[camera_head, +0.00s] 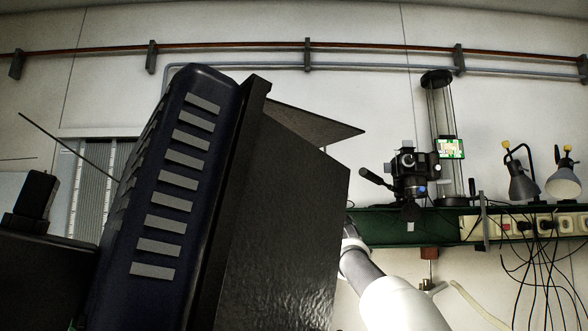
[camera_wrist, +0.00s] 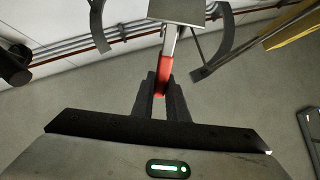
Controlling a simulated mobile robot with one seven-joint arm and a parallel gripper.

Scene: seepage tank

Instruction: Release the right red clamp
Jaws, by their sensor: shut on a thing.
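The red clamp handle (camera_wrist: 166,70) is in the middle of the wrist view, hanging on a grey metal rod below a pale block (camera_wrist: 177,10). My gripper (camera_wrist: 161,84) is shut on the red clamp, one dark finger on either side of it. The lower end of the clamp is partly hidden between the fingers. In the head view my gripper is not visible, and I cannot make out the clamp there. Which clamp, left or right, this is cannot be told from the wrist view alone.
Curved dark metal brackets (camera_wrist: 226,45) flank the clamp in the wrist view. In the head view a large dark panel (camera_head: 283,215) blocks the middle. A green shelf (camera_head: 385,225) holds a black instrument (camera_head: 408,172), lamps (camera_head: 523,180) and cables at the right.

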